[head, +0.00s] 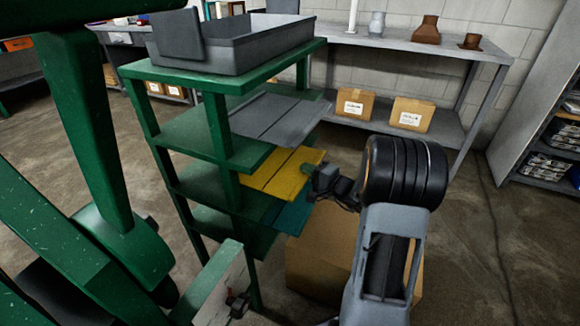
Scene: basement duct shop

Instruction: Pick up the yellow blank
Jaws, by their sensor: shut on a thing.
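The yellow blank (282,172) is a flat sheet on a middle level of the green rack (190,138), with its right end sticking out past the shelf. My gripper (311,171) is at that right end and is shut on the yellow blank's edge. The fingertips are small and partly hidden in the head view. A grey blank (275,115) lies on the level above, and a teal blank (291,218) shows below the yellow one.
A grey tray (240,48) stands on top of the rack. A cardboard box (318,245) is on the floor below my arm. A grey bench (455,46) with fittings and boxes stands behind. Green framework fills the left foreground. Open floor shows at the right.

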